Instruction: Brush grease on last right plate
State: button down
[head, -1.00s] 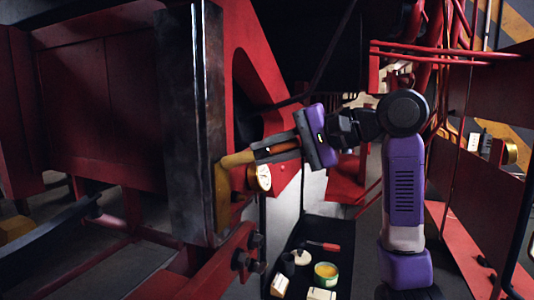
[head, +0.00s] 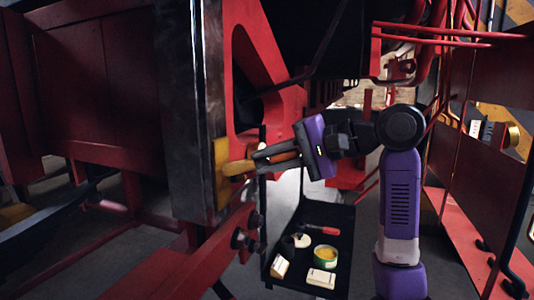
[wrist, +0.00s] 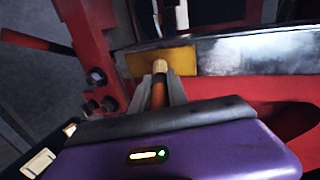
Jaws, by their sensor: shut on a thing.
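My gripper (head: 258,162) is shut on a brush with an orange-brown handle (head: 284,161) and points left. The brush's pale tip (head: 238,168) is at the yellow patch (head: 221,172) on the edge of the tall steel plate (head: 190,110). In the wrist view, the brush handle (wrist: 159,94) lies between the fingers (wrist: 160,88). Its tip (wrist: 160,66) overlaps the yellow patch (wrist: 180,60) at one end of the plate (wrist: 255,48). I cannot tell whether the tip touches it. The bristles are not clear.
A black tray (head: 335,225) below holds an open tin of yellow grease (head: 326,256), pale blocks (head: 321,278) and a red-handled tool (head: 328,230). A red beam with bolts (head: 240,240) lies under the plate. Red frame parts (head: 255,70) stand close behind the gripper.

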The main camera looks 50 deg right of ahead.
notch_tip(320, 180, down, 9)
jog(key=b, duration=0.2)
jog(key=shift+r, duration=0.15)
dwell(0.8)
jog(key=shift+s+d+p, duration=0.35)
jog(key=shift+s+p, duration=0.2)
jog(key=shift+s, duration=0.4)
jog(key=shift+s+d+p, duration=0.35)
jog(key=shift+s+p, duration=0.2)
jog(key=shift+s, duration=0.35)
jog(key=shift+s+d+p, duration=0.35)
jog(key=shift+s+p, duration=0.2)
jog(key=shift+s, duration=0.4)
jog(key=shift+s, duration=0.1)
jog(key=shift+s+d+p, duration=0.25)
jog(key=shift+s+p, duration=0.05)
jog(key=shift+s, duration=0.35)
jog(key=shift+s+d+p, duration=0.25)
jog(key=shift+s+p, duration=0.05)
jog(key=shift+s, duration=0.35)
jog(key=shift+w, duration=0.1)
jog(key=w+a, duration=0.2)
jog(key=w, duration=0.4)
jog(key=shift+w+a, duration=0.3)
jog(key=shift+w, duration=0.1)
